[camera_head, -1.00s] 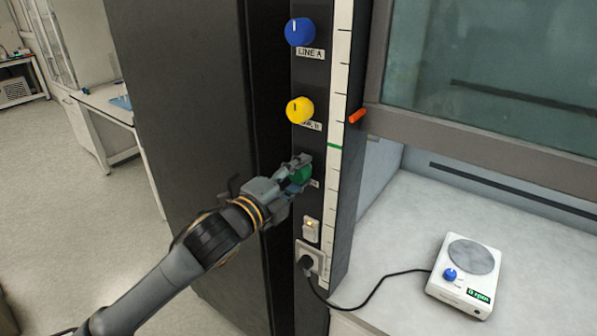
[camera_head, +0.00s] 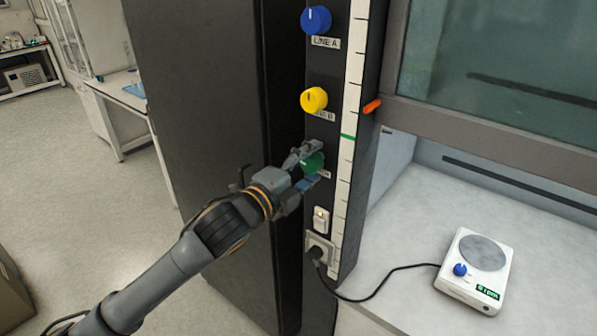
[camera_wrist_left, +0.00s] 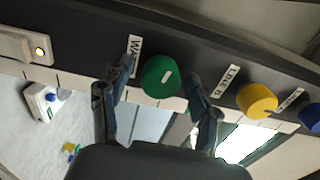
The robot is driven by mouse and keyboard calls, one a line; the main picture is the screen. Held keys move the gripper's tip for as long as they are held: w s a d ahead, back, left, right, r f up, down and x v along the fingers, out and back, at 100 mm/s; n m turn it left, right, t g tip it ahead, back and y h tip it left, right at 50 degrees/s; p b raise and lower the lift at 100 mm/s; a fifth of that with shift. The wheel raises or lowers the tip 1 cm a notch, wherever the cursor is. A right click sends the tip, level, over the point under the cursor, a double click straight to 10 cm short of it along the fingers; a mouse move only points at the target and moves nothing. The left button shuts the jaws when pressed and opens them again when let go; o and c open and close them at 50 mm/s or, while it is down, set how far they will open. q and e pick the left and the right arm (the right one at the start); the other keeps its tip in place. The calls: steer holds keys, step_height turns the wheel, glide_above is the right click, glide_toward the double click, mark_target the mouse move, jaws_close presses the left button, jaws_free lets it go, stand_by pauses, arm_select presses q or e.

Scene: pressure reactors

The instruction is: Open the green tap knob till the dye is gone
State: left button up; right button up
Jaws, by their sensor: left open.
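The green tap knob (camera_head: 313,163) is the lowest of three knobs on the dark panel, partly covered by my left gripper (camera_head: 309,166) in the head view. In the left wrist view the green knob (camera_wrist_left: 161,78) is round with a short pale mark, beside a label starting "WA". The open fingers of my left gripper (camera_wrist_left: 170,78) stand on either side of it with gaps between; I cannot tell how deep the knob sits between them. No dye can be made out. My right gripper is not in view.
Above are the yellow knob (camera_head: 314,100) and blue knob (camera_head: 316,20). Below are a lit switch (camera_head: 321,220) and a plugged socket (camera_head: 319,251). A white scale strip (camera_head: 352,110) with an orange pointer (camera_head: 372,106) runs alongside.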

arm_select(q)
steer(key=v, duration=1.1)
steer(key=shift+s+a, duration=0.2)
steer(key=shift+s, duration=0.05)
